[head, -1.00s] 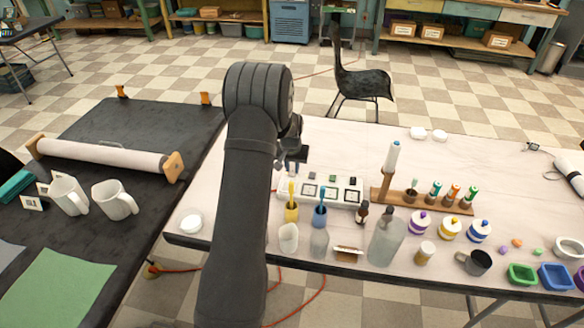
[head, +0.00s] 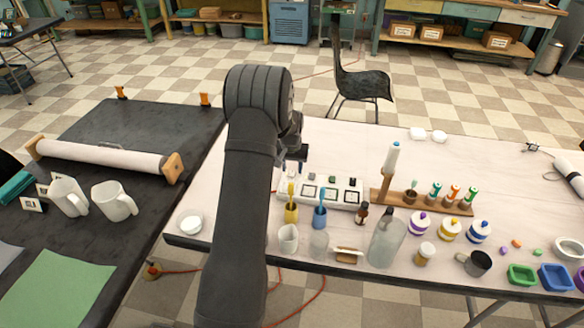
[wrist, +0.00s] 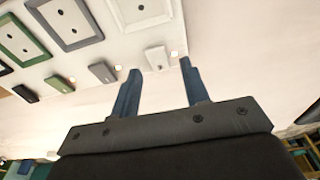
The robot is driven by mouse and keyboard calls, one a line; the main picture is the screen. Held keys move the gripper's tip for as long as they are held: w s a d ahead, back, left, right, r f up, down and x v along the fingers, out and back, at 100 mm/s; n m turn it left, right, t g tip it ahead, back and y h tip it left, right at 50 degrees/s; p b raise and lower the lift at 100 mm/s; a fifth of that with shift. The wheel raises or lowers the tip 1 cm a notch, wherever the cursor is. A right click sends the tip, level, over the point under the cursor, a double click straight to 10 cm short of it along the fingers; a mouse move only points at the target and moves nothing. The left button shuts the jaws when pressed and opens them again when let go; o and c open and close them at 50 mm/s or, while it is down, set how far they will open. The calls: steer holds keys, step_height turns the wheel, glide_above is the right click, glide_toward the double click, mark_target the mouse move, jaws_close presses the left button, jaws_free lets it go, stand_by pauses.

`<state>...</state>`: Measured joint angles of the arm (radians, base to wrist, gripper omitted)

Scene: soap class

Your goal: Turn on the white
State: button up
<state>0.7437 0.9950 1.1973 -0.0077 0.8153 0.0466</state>
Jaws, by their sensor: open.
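The white switch panel (head: 322,204) lies on the light table in front of my arm. It bears a row of framed squares, each with a small switch beside it. In the wrist view the white switch (wrist: 157,58) sits at the right end of the row, by the white-framed square (wrist: 143,10). My gripper (wrist: 160,78) is open and empty, its two blue fingers either side of the white switch in the picture; I cannot tell whether they touch it. In the head view my gripper (head: 292,163) is at the panel's far left end, partly hidden by my arm.
Grey (wrist: 102,72), green (wrist: 59,84) and black (wrist: 25,93) switches lie left of the white one. The table behind the panel is clear.

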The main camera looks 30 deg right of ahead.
step_height(320, 180, up, 17)
steer(key=s+a, duration=0.1)
steer(key=shift+s+a, duration=0.3)
steer(key=shift+f, duration=0.25)
steer(key=f, duration=0.5)
steer(key=w+d+f, duration=0.1)
steer(key=f, duration=1.1)
steer(key=shift+w+d, duration=0.35)
steer(key=shift+f, duration=0.1)
steer(key=shift+s+a+t+h, duration=0.15)
steer(key=shift+t+h, duration=0.35)
steer(key=shift+s+a+t+h, duration=0.15)
steer(key=shift+t+h, duration=0.35)
steer(key=v, duration=1.8)
steer(key=shift+w+d+f, duration=0.4)
steer(key=shift+f, duration=0.2)
steer(key=shift+w+d+f, duration=0.35)
steer(key=shift+d+f, duration=0.05)
steer(key=shift+f, duration=0.25)
steer(key=shift+w+d+f, duration=0.4)
steer(key=shift+f, duration=0.2)
